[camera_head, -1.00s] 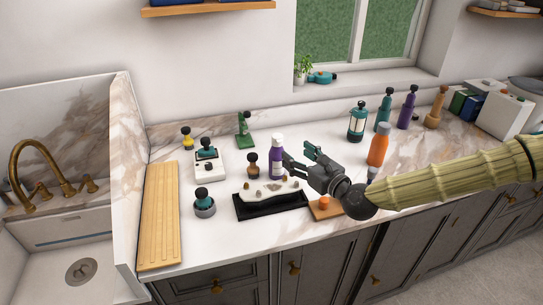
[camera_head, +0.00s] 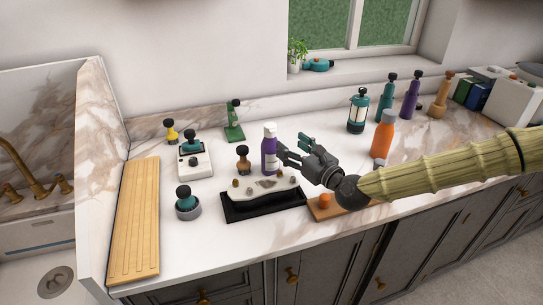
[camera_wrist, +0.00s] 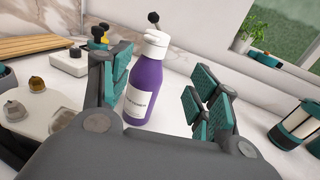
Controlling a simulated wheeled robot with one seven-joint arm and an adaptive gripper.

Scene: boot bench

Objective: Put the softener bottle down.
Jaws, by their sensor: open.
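The softener bottle (camera_head: 269,155) is purple with a white cap and a white label. It stands upright on the white marble counter, behind the black tray.
A black tray (camera_head: 262,209) holds a pale, lumpy piece in front of the bottle. A brown-based stopper (camera_head: 242,160) stands to its left. Bare counter lies behind the bottle.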

